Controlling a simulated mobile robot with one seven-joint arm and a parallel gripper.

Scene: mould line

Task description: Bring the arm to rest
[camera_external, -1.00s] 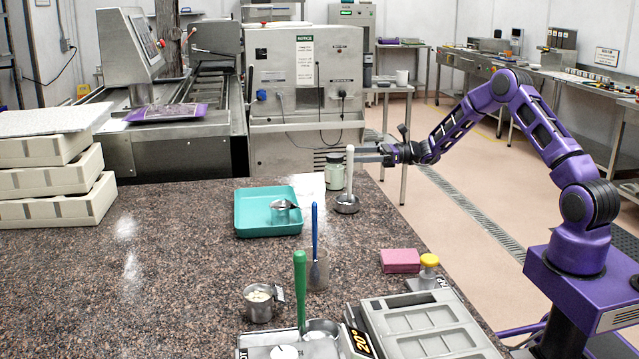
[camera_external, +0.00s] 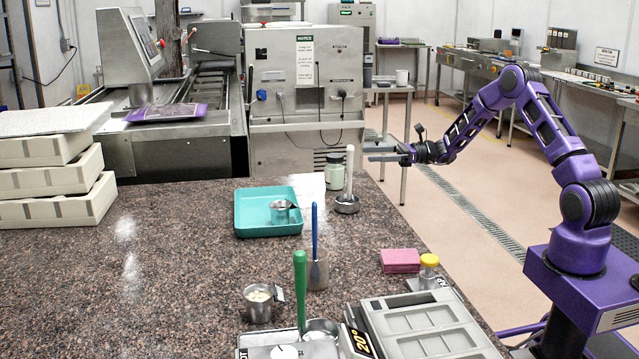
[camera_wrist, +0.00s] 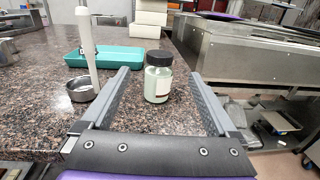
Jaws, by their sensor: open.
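My gripper (camera_external: 383,154) is open and empty, held out to the left by my purple arm just right of the counter's far right corner. It also shows in the wrist view (camera_wrist: 160,98), with its two grey fingers spread apart. A jar with a dark lid (camera_external: 335,172) stands on the counter; in the wrist view the jar (camera_wrist: 158,84) appears between the fingers, beyond them. A metal ladle with an upright white handle (camera_external: 347,204) rests beside the jar, and its bowl (camera_wrist: 80,91) shows left of the fingers in the wrist view.
A teal tray (camera_external: 243,231) holding a small metal cup (camera_external: 281,213) lies on the counter. Nearer are a pink block (camera_external: 400,260), a yellow-capped bottle (camera_external: 429,270) and a grey mould (camera_external: 430,335). White crates (camera_external: 60,210) are stacked at left. Open floor (camera_external: 440,210) lies beyond the counter.

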